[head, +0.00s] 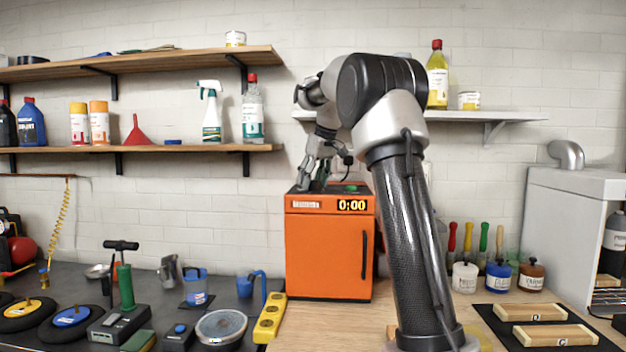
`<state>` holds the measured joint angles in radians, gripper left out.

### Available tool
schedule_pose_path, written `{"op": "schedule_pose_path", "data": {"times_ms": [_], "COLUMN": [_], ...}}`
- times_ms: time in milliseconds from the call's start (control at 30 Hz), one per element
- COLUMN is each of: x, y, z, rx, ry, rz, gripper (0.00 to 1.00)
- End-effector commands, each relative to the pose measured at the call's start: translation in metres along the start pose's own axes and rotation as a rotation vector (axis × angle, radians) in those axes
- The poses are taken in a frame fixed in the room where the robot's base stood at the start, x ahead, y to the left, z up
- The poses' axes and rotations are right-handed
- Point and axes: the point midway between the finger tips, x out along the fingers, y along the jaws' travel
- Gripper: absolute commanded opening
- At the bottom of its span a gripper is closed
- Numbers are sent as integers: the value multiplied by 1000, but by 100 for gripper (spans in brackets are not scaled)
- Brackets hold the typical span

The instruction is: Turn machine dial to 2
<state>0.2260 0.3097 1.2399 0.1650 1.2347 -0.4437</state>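The orange machine (328,255) stands on the wooden worktop against the wall, with a dark handle on the right of its front. Its display (352,205) reads 0:00. My gripper (312,186) points down at the left part of the machine's dark top. Its fingers look spread, but whether they touch or hold a dial there is too small to tell. A green part (350,188) shows on the top, right of my gripper. No dial numbers are readable.
A yellow level (269,318) lies left of the machine. A blue mug (252,287) and other tools crowd the dark bench. Paint jars (500,276) stand to the right. The upper right shelf (490,117) is near my arm.

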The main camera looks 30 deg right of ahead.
Motion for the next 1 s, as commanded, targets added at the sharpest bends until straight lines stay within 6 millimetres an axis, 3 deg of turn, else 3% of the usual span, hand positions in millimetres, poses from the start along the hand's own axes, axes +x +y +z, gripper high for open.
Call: {"op": "schedule_pose_path", "data": {"times_ms": [33, 233, 667, 1000], "x": [0, 0, -1, 0], "y": [0, 0, -1, -3], "z": [0, 0, 0, -1], "rx": [0, 0, 69, 316], "ry": [0, 0, 2, 1], "rz": [0, 0, 30, 132], "gripper": [42, 8, 8, 8]}}
